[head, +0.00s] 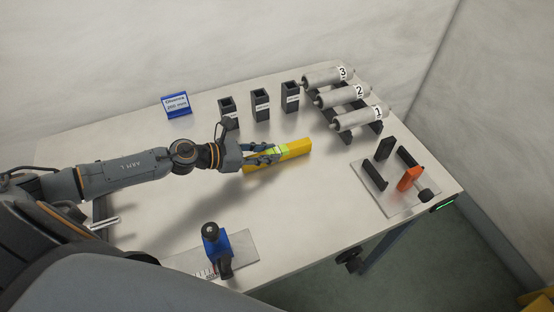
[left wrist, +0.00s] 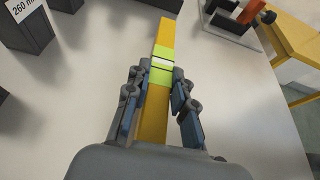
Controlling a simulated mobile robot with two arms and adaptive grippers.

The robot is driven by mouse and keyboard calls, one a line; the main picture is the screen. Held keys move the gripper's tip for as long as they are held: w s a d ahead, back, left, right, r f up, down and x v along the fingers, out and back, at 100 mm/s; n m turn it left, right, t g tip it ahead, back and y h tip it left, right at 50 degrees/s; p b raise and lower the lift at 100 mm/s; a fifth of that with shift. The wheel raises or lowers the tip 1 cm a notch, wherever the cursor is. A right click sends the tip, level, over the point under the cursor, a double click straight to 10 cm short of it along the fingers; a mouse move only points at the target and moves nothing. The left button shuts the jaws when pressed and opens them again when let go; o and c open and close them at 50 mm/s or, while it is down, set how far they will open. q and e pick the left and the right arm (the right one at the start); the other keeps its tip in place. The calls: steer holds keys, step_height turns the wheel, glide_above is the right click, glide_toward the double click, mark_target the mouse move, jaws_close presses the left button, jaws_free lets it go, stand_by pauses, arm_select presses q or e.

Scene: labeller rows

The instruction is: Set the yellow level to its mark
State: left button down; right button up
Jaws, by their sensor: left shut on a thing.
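The yellow level (head: 294,150) is a long yellow bar with a bright green section around its vial near the middle. My left gripper (head: 266,153) is shut on it around the green section. In the left wrist view the level (left wrist: 166,36) runs lengthwise between the two fingers of the gripper (left wrist: 157,95). I cannot tell whether the level touches the table. A blue sign (head: 176,104) with a white label in mm stands at the back left; its wording is too small to read surely. My right gripper is not in view.
Several dark upright holders (head: 260,104) stand at the back. Grey rollers numbered 1 to 3 (head: 358,119) lie on a rack at back right. A clamp plate with an orange handle (head: 409,179) sits at right. A blue slider on a scale plate (head: 243,247) is at front.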

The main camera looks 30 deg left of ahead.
arm_select(q)
steer(key=shift+f+b, duration=0.3)
stand_by(0.5)
steer(key=c, duration=1.1)
jaws_free()
steer(key=shift+o, duration=0.2)
steer(key=v, duration=1)
steer(key=shift+s+r, duration=0.1)
steer(key=shift+s, duration=0.05)
steer(key=shift+v, duration=0.9)
steer(key=shift+r, duration=0.1)
